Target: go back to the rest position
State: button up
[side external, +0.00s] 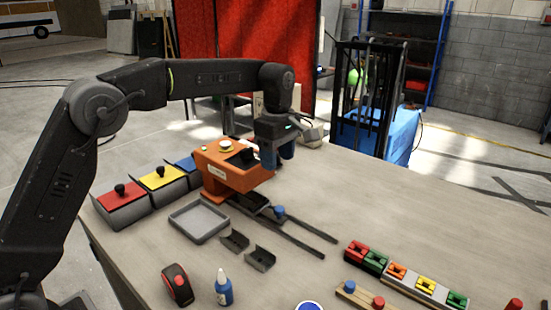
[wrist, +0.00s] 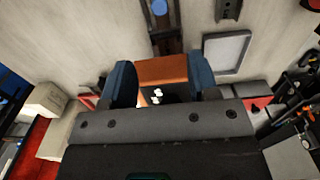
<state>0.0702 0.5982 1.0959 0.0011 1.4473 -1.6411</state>
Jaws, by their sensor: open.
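My gripper (side external: 277,160) is at the right end of the orange machine (side external: 212,162), its blue fingers pointing down close to it. In the wrist view the two blue fingers of my gripper (wrist: 162,72) are spread apart, with the orange machine (wrist: 160,68) showing between them. Nothing is seen held between the fingers. I cannot tell whether the fingers touch the machine.
Bins with red (side external: 122,198), yellow (side external: 162,177) and blue lids stand left of the machine. The table's right rear is clear.

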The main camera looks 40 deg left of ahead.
jog(key=s+a+r+m+t, duration=0.1)
jog(key=s+r+m, duration=0.3)
jog(key=s, duration=0.4)
jog(key=s+a+r+m+t, duration=0.1)
jog(key=s+r+m+t, duration=0.15)
jog(key=s+m, duration=0.4)
jog(key=s+f+m+t, duration=0.1)
jog(key=s+f+m, duration=0.2)
jog(key=s, duration=0.5)
jog(key=s+a+f+m+t, duration=0.1)
jog(key=s+m, duration=0.3)
jog(key=s, duration=0.5)
jog(key=shift+a+f, duration=0.3)
jog(key=shift+f, duration=0.6)
